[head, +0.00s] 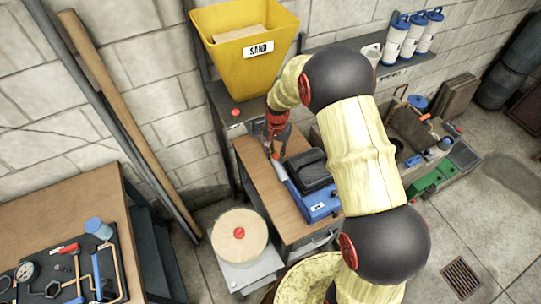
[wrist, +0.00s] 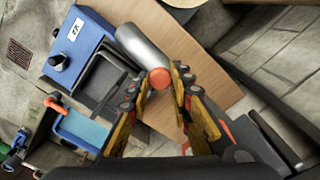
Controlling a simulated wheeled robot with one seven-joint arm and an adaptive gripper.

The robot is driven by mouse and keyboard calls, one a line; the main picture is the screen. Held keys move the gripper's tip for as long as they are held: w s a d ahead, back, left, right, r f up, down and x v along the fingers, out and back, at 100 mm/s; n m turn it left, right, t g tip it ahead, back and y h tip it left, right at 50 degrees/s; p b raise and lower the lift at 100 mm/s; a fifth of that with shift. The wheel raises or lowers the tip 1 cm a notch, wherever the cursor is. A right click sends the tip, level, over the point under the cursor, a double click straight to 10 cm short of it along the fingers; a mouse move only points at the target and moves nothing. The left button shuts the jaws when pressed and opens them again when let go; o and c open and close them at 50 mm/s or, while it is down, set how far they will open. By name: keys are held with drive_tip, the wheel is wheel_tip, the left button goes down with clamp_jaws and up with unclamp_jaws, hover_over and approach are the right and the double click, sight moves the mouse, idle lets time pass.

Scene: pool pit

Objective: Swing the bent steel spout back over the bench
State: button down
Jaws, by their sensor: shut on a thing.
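The steel spout (wrist: 143,47) shows in the wrist view as a grey tube with a round red end (wrist: 160,78), lying over the wooden bench top (wrist: 205,60). My gripper (wrist: 159,80) has its fingers on either side of that red end and is shut on it. In the head view my gripper (head: 273,147) points down over the bench (head: 255,172), and a short grey length of the spout (head: 278,171) shows just below it. The spout's bend is not clear in either view, and my fingers hide part of its end.
A blue unit (head: 319,207) with a black top (head: 309,172) stands on the bench close to the spout. A yellow sand bin (head: 225,22) is above at the back. A round lid with a red knob (head: 239,233) stands in front. Another tool bench (head: 60,215) is at left.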

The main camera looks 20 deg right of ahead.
drive_tip(key=shift+w+d+r, duration=0.1)
drive_tip(key=shift+d, duration=0.1)
idle(0.3)
drive_tip(key=c, duration=1.6)
unclamp_jaws()
wheel_tip(320, 180, up, 12)
drive_tip(key=shift+f, duration=0.1)
drive_tip(key=shift+n, duration=0.3)
